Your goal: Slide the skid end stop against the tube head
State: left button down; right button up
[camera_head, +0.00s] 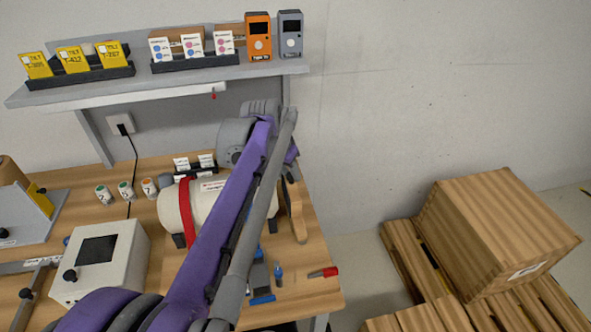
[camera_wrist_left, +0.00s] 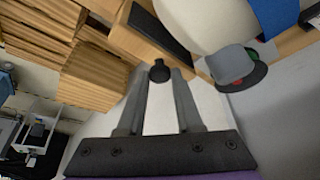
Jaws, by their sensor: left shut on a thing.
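The tube head is a large cream cylinder (camera_head: 180,210) with a red strap, lying on the wooden bench, partly hidden behind my left arm. Its pale rounded end (camera_wrist_left: 195,20) shows at the top of the left wrist view, near a blue band. A tan wooden piece (camera_head: 296,212), apparently the skid end stop, stands beside the cylinder's right end. In the left wrist view a wooden block with a black face (camera_wrist_left: 160,35) has a black knob (camera_wrist_left: 159,71). My left gripper (camera_wrist_left: 160,79) is shut on that knob. The arm hides the gripper in the head view. The right gripper is not seen.
A white box with a dark panel (camera_head: 97,249) and small cans (camera_head: 126,190) are left on the bench. A red-handled tool (camera_head: 324,272) lies near the right edge. A shelf (camera_head: 170,80) with cards hangs behind. A wooden crate (camera_head: 490,225) stands on pallets at right.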

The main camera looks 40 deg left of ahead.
pick_arm(q)
jog(key=c, duration=0.6)
grip_release()
jog(key=v, duration=1)
jog(key=shift+s+d+r+p, duration=0.1)
jog(key=shift+s+r+p, duration=0.1)
jog(key=shift+r+p, duration=0.15)
